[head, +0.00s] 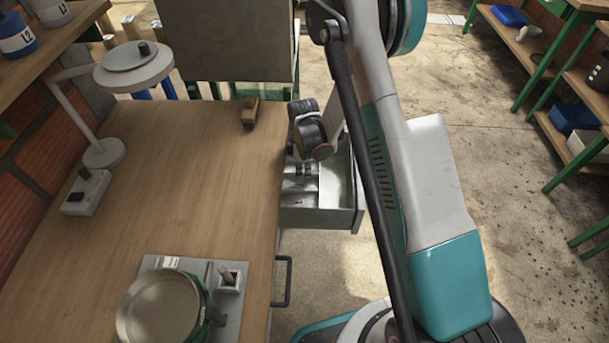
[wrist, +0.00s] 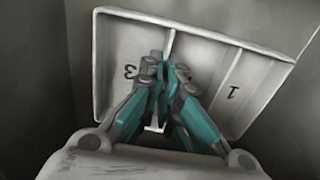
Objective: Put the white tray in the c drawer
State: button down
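The white tray (wrist: 205,66) fills the middle of the wrist view, with raised walls, a central divider and the numbers 3 and 1 on its floor. My gripper (wrist: 165,75) has its fingers brought together at the divider and appears closed on it. The tray looks turned relative to the grey walls around it. In the head view, an open grey drawer (head: 345,190) sticks out from the bench's right side. My gripper (head: 300,172) points down into it, over the pale tray (head: 302,187). The drawer's letter does not show, and my wrist hides part of its inside.
The wooden bench top (head: 190,180) holds a brown wooden block (head: 250,113), a white lamp (head: 133,67) and a round pan (head: 160,305) on a grey plate. Below the open drawer is another handle (head: 284,282). Green-framed shelves (head: 560,100) stand right, across free floor.

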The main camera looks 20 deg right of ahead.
jog(key=shift+d+f, duration=0.15)
jog(key=shift+f, duration=0.25)
jog(key=shift+f, duration=0.15)
jog(key=c, duration=1.8)
grip_release()
